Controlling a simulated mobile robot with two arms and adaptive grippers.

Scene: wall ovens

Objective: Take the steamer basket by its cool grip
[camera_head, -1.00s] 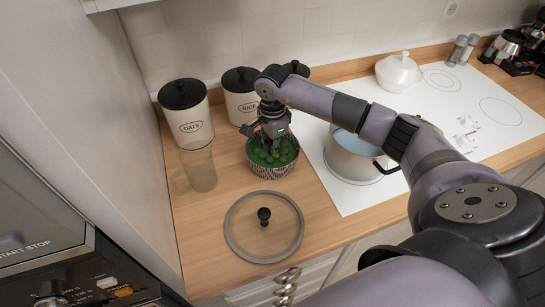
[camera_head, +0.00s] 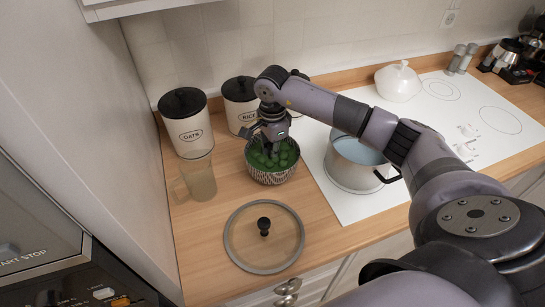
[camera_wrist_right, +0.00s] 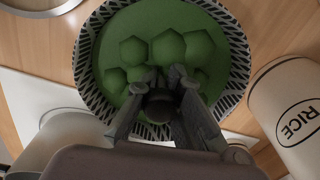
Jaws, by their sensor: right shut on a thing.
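The steamer basket (camera_head: 270,177) has a black-and-white patterned wall and holds green pieces. It is at the middle of the head view, and it fills the top middle of the right wrist view (camera_wrist_right: 237,60). My right gripper (camera_head: 270,150) reaches down into it from above. In the right wrist view its fingers (camera_wrist_right: 158,82) are shut on a dark rounded grip (camera_wrist_right: 160,105) at the basket's middle. The fingers partly hide this grip. I cannot tell whether the basket rests on the counter or is slightly raised. My left gripper is out of view.
A pot (camera_head: 352,172) of pale liquid stands right of the basket on the white cooktop (camera_head: 340,205). A glass lid (camera_head: 240,250) lies in front. A clear jug (camera_head: 199,180) and the OATS (camera_head: 185,120) and RICE (camera_head: 238,100) canisters stand left and behind. Counter (camera_head: 200,235) left of the lid is clear.

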